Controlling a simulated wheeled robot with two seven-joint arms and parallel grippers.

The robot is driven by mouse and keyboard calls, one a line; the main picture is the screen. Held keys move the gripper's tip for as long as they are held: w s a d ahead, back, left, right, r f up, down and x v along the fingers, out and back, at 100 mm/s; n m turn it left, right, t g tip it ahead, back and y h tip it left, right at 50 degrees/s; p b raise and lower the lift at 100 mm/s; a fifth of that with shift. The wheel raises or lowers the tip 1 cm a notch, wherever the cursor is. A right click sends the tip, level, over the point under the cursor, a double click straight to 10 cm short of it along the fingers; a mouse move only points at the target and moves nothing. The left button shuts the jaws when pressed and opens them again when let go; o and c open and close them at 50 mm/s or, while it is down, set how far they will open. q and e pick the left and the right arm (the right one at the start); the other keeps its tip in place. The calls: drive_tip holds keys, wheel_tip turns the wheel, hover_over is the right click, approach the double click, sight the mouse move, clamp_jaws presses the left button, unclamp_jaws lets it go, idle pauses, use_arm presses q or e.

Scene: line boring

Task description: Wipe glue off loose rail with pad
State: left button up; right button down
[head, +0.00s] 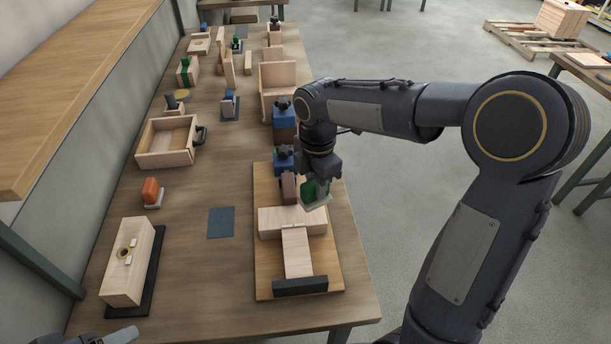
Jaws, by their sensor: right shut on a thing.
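My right gripper (318,178) is shut on a pad with a green back and a pale underside (316,201). It holds the pad over the far right part of a wooden board (265,280). Two pale wood rails lie there in a T: a crosswise rail (272,222) and a lengthwise rail (298,258). The pad is close to the crosswise rail's right end; I cannot tell whether it touches. A thin pale line, possibly glue, shows at their joint. Which rail is loose is unclear. My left gripper (108,337) is partly in view at the bottom left edge; its jaws cannot be judged.
A black stop (300,286) closes the board's near end. Blue and brown blocks (284,160) stand at its far end, close to my gripper. A dark mat (221,223), an orange-topped block (151,191), an open wooden drawer (165,155) and a bored block (125,275) lie left.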

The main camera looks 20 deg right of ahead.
sight(316, 201)
drive_tip(key=shift+s+d, duration=0.1)
drive_tip(key=shift+s, duration=0.05)
drive_tip(key=shift+r, duration=0.1)
drive_tip(key=shift+f+b, duration=1.9)
drive_tip(key=shift+f, duration=1.1)
drive_tip(key=shift+f, duration=0.15)
drive_tip(key=shift+f+b, duration=0.45)
drive_tip(key=shift+f, duration=0.05)
drive_tip(key=shift+a+r, duration=0.1)
drive_tip(key=shift+a, duration=0.2)
drive_tip(key=shift+w+a+r+p, duration=0.1)
drive_tip(key=shift+w+a+p, duration=0.3)
drive_tip(key=shift+a, duration=1.3)
drive_tip(key=shift+w+a+r+p, duration=0.1)
drive_tip(key=shift+w+a+p, duration=0.35)
drive_tip(key=shift+a, duration=1.2)
drive_tip(key=shift+w+a+p, duration=0.2)
drive_tip(key=shift+w+a, duration=0.35)
drive_tip(key=shift+a, duration=1.15)
